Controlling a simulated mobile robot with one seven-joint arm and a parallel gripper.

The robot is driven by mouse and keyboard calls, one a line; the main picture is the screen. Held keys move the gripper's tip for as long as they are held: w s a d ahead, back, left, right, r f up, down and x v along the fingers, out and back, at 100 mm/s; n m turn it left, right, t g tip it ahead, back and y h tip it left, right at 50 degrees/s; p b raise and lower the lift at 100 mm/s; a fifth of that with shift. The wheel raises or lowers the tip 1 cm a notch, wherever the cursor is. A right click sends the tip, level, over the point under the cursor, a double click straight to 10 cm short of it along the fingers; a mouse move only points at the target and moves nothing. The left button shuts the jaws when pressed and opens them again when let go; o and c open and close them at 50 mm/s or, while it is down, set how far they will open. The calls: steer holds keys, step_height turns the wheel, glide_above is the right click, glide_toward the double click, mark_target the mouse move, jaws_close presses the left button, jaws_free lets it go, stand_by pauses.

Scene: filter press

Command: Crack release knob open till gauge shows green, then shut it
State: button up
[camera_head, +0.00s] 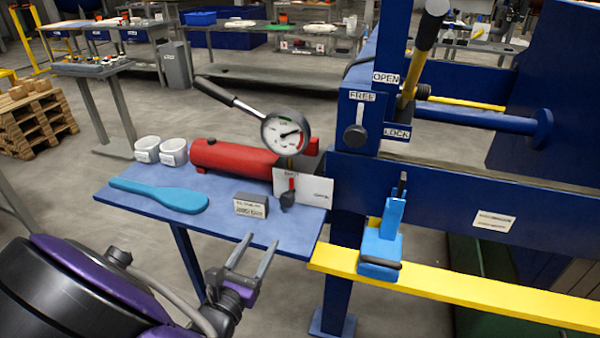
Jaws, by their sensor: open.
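The release knob (287,199) is a small dark knob in front of a white label plate (308,187), near the right end of the blue shelf. A red mark shows just above the knob; the plate's small lettering is hard to read. The round gauge (286,132) stands above the red cylinder, with a green band at its top and a red band at its right. Its dark needle seems to lie toward the right, off the green. My gripper (259,241) is open and empty, in front of the shelf's front edge, below and left of the knob, apart from it.
The red cylinder (232,158) has a long pump handle (216,92) rising left. A turquoise paddle (160,195), two white cups (174,152) and a grey labelled block (251,206) share the shelf (230,228). A blue clamp-like device (381,240) stands on the yellow rail (450,288).

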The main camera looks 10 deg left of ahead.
mark_target(286, 201)
steer(key=w, duration=0.5)
steer(key=w+d+b, duration=0.1)
steer(key=w, duration=1.1)
steer(key=shift+d+f+b, duration=0.3)
steer(key=shift+f+b, duration=0.05)
steer(key=shift+f, duration=0.05)
